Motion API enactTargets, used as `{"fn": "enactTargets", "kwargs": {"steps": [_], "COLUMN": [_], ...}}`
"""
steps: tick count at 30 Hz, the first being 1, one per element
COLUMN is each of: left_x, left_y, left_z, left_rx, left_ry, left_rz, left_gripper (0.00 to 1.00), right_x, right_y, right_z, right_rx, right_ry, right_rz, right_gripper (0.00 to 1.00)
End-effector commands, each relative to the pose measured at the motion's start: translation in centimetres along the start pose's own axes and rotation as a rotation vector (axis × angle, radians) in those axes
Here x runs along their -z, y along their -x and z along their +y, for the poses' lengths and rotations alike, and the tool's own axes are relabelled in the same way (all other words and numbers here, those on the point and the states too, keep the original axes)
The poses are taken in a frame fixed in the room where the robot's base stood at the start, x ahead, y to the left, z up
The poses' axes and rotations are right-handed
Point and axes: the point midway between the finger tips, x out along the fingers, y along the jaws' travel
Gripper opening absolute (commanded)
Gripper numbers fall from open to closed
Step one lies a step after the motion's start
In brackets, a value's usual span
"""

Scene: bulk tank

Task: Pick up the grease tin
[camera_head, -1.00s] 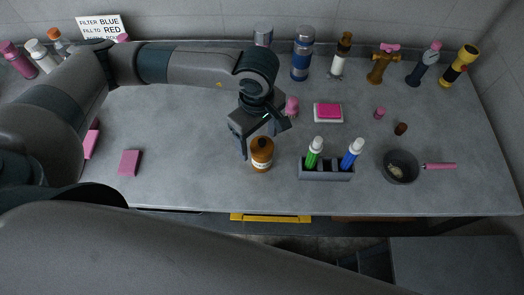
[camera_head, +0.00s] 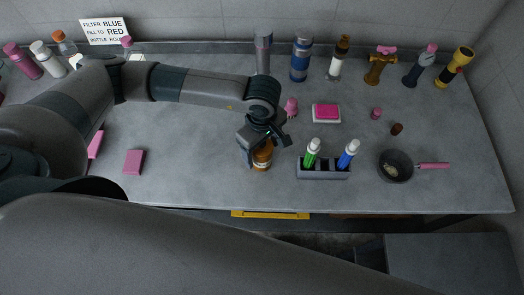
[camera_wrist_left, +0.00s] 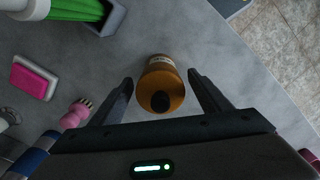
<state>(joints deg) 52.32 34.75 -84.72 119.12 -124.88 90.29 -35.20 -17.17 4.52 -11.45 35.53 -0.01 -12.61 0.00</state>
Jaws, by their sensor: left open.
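A brown, rounded container (camera_head: 262,161) with a pale label and a dark top stands near the front of the grey worktop. Its label is too small to read, so I cannot confirm from it that this is the grease tin. My left gripper (camera_head: 267,150) is open and low over it, hiding its upper part in the head view. In the left wrist view the brown container (camera_wrist_left: 163,83) sits between the two open fingers, with a gap visible on each side. My right gripper is not in view.
A grey holder (camera_head: 324,174) with green and blue markers stands just right of the container. A small pan (camera_head: 395,167) lies farther right. A pink-topped block (camera_head: 326,112) lies behind. Bottles and a torch (camera_head: 456,66) line the back wall.

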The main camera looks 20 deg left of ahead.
Motion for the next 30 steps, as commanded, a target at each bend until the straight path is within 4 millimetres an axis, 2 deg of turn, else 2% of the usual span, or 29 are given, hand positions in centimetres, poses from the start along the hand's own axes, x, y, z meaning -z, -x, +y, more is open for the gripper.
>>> {"fn": "enactTargets", "kwargs": {"steps": [6, 19, 25, 30], "left_x": [0.0, 0.0, 0.0, 0.0], "left_y": [-1.4, -1.4, -1.4, -1.4], "left_z": [-0.1, 0.0, -0.1, 0.0], "left_rx": [0.001, 0.0, 0.0, -0.001], "left_ry": [-0.001, -0.001, -0.001, -0.001], "left_rz": [0.0, 0.0, 0.0, 0.0], "left_gripper": [0.7, 0.7, 0.23, 0.2], "right_x": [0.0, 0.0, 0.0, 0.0], "right_y": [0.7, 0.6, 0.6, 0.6], "right_z": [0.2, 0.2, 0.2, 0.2], "right_rx": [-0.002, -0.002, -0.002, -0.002], "right_ry": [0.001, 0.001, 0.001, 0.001], "right_rz": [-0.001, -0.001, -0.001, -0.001], "right_gripper": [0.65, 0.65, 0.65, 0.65]}}
